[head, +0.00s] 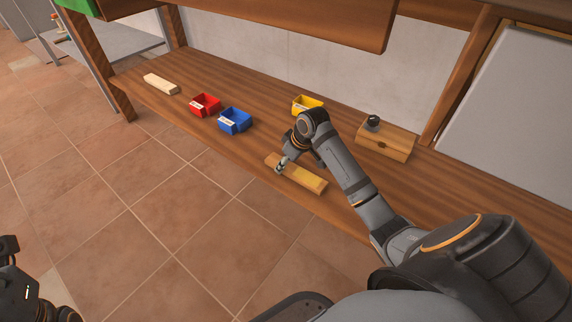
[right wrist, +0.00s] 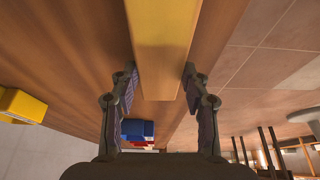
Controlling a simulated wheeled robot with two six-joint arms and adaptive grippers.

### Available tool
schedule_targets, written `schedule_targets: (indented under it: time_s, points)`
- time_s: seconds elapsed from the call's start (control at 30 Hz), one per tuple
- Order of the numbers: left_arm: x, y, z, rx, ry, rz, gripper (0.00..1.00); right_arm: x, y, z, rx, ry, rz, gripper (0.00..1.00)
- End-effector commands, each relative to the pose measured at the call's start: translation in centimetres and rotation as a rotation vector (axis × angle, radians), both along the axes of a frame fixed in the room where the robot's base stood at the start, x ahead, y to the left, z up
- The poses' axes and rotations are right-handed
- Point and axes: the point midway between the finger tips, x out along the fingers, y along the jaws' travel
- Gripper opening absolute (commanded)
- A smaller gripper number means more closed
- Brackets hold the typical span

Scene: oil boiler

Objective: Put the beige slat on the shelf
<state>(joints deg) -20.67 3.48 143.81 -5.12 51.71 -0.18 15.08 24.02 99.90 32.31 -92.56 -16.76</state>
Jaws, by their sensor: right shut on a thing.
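A yellowish-beige slat (head: 308,180) lies along the front edge of the wooden board, and its near end also shows in the right wrist view (right wrist: 162,55). My right gripper (head: 282,165) is at the slat's left part, shut on it; in the right wrist view its fingers (right wrist: 160,78) flank the slat's long sides. I cannot tell whether the slat is clear of the wood. The wooden shelf board (head: 225,155) runs below and behind it. Only a dark part of my left arm shows at the lower left; its fingertips are out of view.
A pale block (head: 160,83), a red bin (head: 205,104), a blue bin (head: 235,120) and a yellow bin (head: 306,105) stand on the board. A wooden box with a dark knob (head: 386,140) stands at right. A higher wooden board (head: 250,18) overhangs the back.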

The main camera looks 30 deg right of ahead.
Motion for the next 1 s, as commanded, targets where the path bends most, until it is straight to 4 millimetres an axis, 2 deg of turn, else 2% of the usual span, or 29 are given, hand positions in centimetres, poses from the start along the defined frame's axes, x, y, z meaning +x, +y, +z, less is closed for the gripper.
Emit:
schedule_targets:
  time_s: [0.07, 0.1, 0.23, 0.57, 0.67, 1.0]
  points:
    - [-0.1, 0.0, 0.3, -0.001, -0.002, -0.001, 0.4, 0.0, 0.0, -0.1, 0.001, 0.001, -0.001, 0.11]
    - [-0.1, 0.0, 0.2, -0.002, -0.002, -0.001, 0.4, 0.0, 0.0, -0.1, 0.0, 0.001, 0.0, 0.51]
    - [-0.1, 0.0, 0.2, -0.002, -0.002, -0.001, 0.4, 0.0, 0.0, -0.2, 0.0, 0.001, 0.0, 0.68]
    - [-0.1, 0.1, 0.0, -0.002, -0.002, -0.001, 0.4, 0.0, 0.0, -0.1, 0.0, -0.001, 0.0, 0.69]
    - [0.0, 0.1, 1.1, -0.004, 0.001, -0.002, 0.4, -0.3, -0.2, 1.5, -0.001, -0.002, -0.001, 0.69]
    - [-0.5, 0.7, 6.3, -0.033, -0.017, -0.022, 0.4, -3.2, -1.4, 9.1, -0.004, 0.001, 0.0, 0.69]
